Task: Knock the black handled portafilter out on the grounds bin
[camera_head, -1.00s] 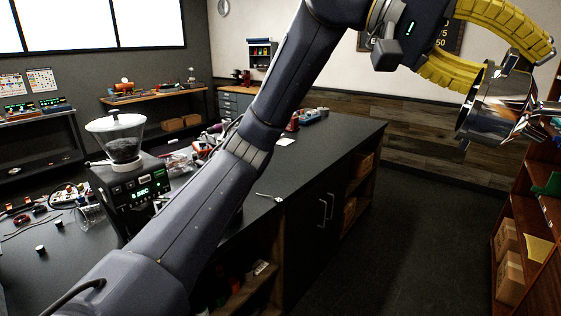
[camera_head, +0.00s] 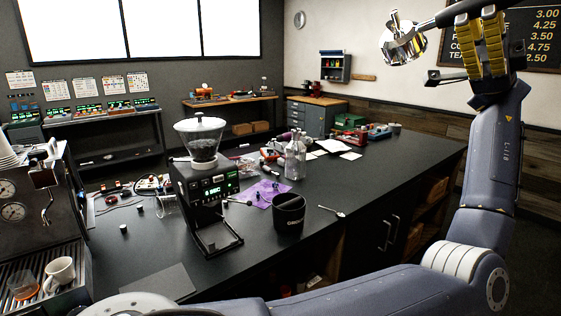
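The portafilter (camera_head: 404,46) is in the air at the upper right, a shiny metal head on a black handle (camera_head: 448,16). Its head is tilted with the spout side upward, so it looks turned over. My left gripper (camera_head: 482,22), with yellow ribbed fingers, is shut on the handle, partly cut off by the top edge. The grounds bin (camera_head: 288,217), a black round tub with pale lettering, stands upright on the dark counter near the middle. The portafilter is well above and to the right of it, apart from it. My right gripper is not in view.
A grinder (camera_head: 205,180) stands left of the bin, and clear bottles (camera_head: 295,158) stand behind it. A spoon (camera_head: 332,211) lies to its right. A coffee machine (camera_head: 38,215) with a white cup (camera_head: 59,273) is at the left. The counter (camera_head: 380,180) right of the spoon is mostly clear.

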